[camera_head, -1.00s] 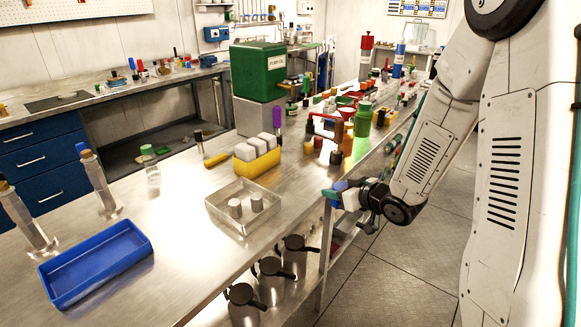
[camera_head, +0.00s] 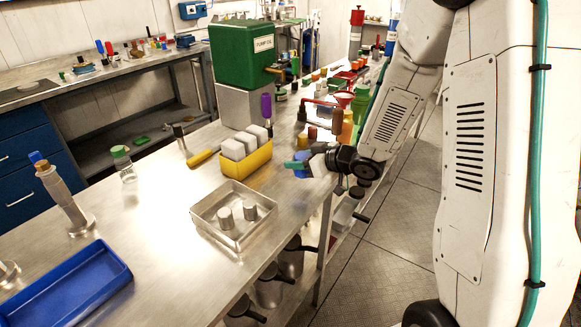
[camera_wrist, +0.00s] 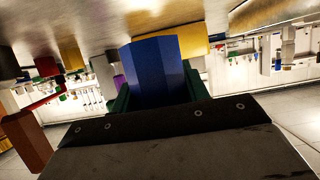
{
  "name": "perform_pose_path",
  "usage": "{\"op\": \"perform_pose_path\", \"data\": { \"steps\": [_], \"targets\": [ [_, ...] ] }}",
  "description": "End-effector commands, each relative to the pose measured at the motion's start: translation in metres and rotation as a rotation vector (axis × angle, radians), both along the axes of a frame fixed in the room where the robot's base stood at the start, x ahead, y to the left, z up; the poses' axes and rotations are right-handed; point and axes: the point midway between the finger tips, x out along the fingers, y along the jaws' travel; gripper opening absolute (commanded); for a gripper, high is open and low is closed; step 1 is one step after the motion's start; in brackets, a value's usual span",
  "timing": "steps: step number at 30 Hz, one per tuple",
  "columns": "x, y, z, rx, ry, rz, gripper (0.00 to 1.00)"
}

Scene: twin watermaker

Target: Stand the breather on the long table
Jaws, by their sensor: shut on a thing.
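My gripper (camera_head: 300,168) is shut on a blue faceted piece, which I take to be the breather (camera_wrist: 157,72). In the wrist view it fills the middle, between my dark green fingers (camera_wrist: 158,98). In the head view only a small blue part of the breather (camera_head: 301,173) shows, at the right edge of the long table (camera_head: 165,235). It appears to be off the tabletop; the exact gap cannot be told. The wrist view is upside down, with the tabletop along its top.
A yellow box with white blocks (camera_head: 246,167), a metal tray with two grey cylinders (camera_head: 207,222) and a blue tray (camera_head: 75,290) stand on the table. A red-handled carrier (camera_head: 318,103) and bottles crowd the table beyond my gripper. Dark-lidded metal jugs (camera_head: 268,290) stand below.

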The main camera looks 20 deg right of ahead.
Motion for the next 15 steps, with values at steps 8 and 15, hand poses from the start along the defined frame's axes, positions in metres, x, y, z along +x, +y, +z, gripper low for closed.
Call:
{"op": "perform_pose_path", "data": {
  "steps": [8, 15],
  "targets": [
    [0.020, 0.013, -0.002, 0.000, 0.000, -0.002, 0.22],
    [0.026, 0.017, -0.032, 0.002, 0.005, -0.003, 0.22]
  ]
}}
